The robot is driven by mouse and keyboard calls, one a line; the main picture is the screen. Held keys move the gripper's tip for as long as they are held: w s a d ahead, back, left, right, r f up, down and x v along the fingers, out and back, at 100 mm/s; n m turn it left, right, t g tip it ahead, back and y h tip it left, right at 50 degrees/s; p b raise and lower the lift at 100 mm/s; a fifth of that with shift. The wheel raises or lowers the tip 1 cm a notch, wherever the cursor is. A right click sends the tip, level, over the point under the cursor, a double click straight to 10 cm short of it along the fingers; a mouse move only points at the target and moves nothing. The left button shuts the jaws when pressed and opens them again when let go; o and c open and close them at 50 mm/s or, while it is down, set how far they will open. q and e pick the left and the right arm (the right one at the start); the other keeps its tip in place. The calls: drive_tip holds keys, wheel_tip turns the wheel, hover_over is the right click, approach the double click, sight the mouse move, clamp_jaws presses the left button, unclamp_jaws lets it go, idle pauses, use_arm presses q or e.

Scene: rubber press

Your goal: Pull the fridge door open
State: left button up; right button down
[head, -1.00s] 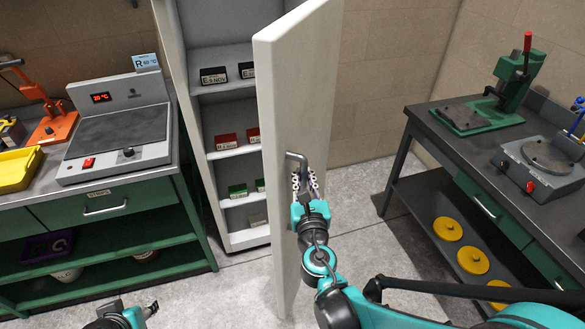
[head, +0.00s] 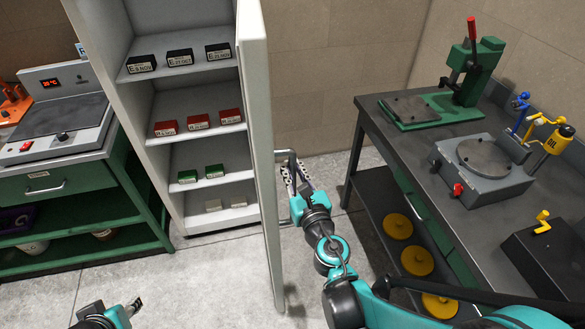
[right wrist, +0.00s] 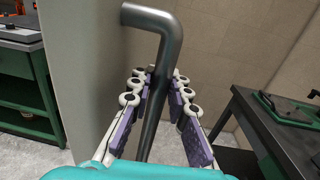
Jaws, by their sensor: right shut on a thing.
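The fridge door (head: 262,160) is white and stands swung open, seen nearly edge-on in the head view. The fridge (head: 190,120) behind it shows its shelves and the boxes on them. The grey bar handle (head: 285,154) is on the door's right face; it shows large in the right wrist view (right wrist: 152,80). My right gripper (head: 290,178) is shut on the handle, with the bar between its two padded fingers in the right wrist view (right wrist: 158,95). My left gripper (head: 134,305) is low at the left, away from the door; its finger state is unclear.
A green bench (head: 75,186) with a hotplate stands left of the fridge. A dark workbench (head: 400,150) with a green press (head: 478,68) and a grey device (head: 480,165) stands close on the right. Grey floor (head: 215,270) is clear before the fridge.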

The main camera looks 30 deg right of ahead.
use_arm(q)
drive_tip(key=shift+s+d, duration=0.15)
drive_tip(key=shift+d, duration=0.15)
use_arm(e)
drive_tip(key=shift+d, duration=0.3)
drive_tip(key=shift+r, duration=0.1)
drive_tip(key=c, duration=1.4)
unclamp_jaws()
drive_tip(key=shift+c, duration=0.2)
use_arm(q)
drive_tip(key=shift+a, duration=0.1)
use_arm(e)
drive_tip(key=shift+a, duration=0.1)
drive_tip(key=shift+r, duration=0.1)
